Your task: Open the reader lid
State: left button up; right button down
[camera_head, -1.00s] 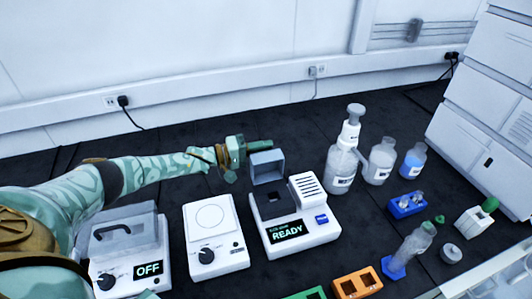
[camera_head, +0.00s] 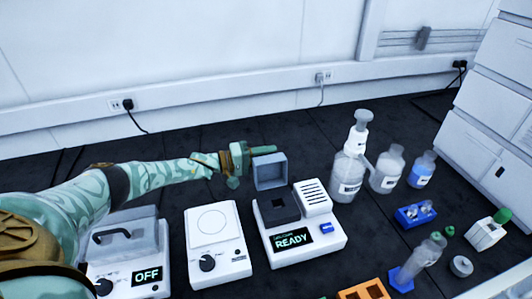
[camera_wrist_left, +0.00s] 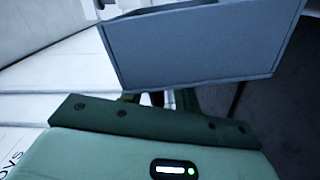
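The reader (camera_head: 326,249) is a white box with a dark square well and a display saying READY. Its grey, shallow box-like lid (camera_head: 271,172) stands raised, roughly upright, at the back left of the well, so the well is uncovered. My left gripper (camera_head: 264,150) is at the lid's upper left edge, with one green finger reaching along behind its top. In the left wrist view the lid (camera_wrist_left: 200,45) fills the upper middle and hides the fingertips. I cannot tell whether they touch it or how far apart they are. My right gripper is not in view.
A white dial device (camera_head: 215,246) and an OFF device with a handled clear cover (camera_head: 124,245) stand left of the reader. A pump bottle (camera_head: 347,173), other bottles (camera_head: 386,171) and a blue rack (camera_head: 416,217) stand to the right. An orange rack (camera_head: 365,291) is in front.

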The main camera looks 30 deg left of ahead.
pick_arm(q)
jog(key=shift+r, duration=0.15)
jog(key=shift+s+a, duration=0.15)
jog(key=shift+a, duration=0.05)
jog(key=p+v, duration=0.1)
jog(key=v, duration=1.4)
jog(key=shift+s+a, duration=0.25)
jog(key=shift+s, duration=0.05)
